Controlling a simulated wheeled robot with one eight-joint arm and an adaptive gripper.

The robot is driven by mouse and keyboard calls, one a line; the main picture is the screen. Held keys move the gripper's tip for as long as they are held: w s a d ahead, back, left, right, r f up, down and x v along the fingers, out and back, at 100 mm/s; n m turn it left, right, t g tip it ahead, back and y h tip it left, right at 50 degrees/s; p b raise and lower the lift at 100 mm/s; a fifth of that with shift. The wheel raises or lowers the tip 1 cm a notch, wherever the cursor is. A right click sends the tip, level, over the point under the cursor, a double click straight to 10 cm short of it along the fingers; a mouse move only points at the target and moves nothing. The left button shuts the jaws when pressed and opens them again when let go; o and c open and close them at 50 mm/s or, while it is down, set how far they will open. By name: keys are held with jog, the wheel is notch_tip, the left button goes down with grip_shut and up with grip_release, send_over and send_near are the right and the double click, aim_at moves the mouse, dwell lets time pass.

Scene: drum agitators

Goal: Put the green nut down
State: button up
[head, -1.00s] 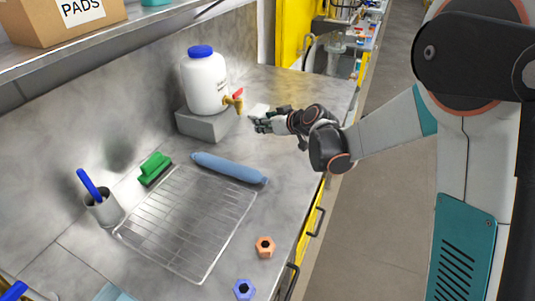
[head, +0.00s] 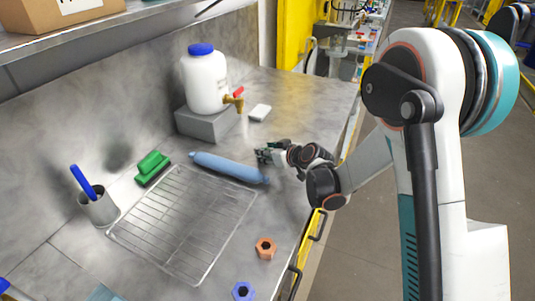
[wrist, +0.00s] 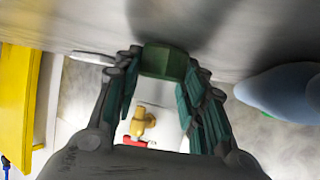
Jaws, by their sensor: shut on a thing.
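The green nut (wrist: 165,62) is between my fingertips in the wrist view, and my gripper (wrist: 164,72) is shut on it. In the head view my gripper (head: 262,155) is over the counter, close to the right end of the blue cylinder (head: 228,168). The nut cannot be made out clearly there. Its gap to the counter surface is hard to tell. An orange nut (head: 265,248) and a blue nut (head: 243,291) lie on the counter near its front edge.
A wire rack (head: 180,222) lies on the counter, with a green brush (head: 152,167) and a grey cup (head: 98,208) beside it. A white jug (head: 204,82) with a brass tap stands on a grey block.

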jog(key=shift+f, duration=0.1)
jog(key=o, duration=1.3)
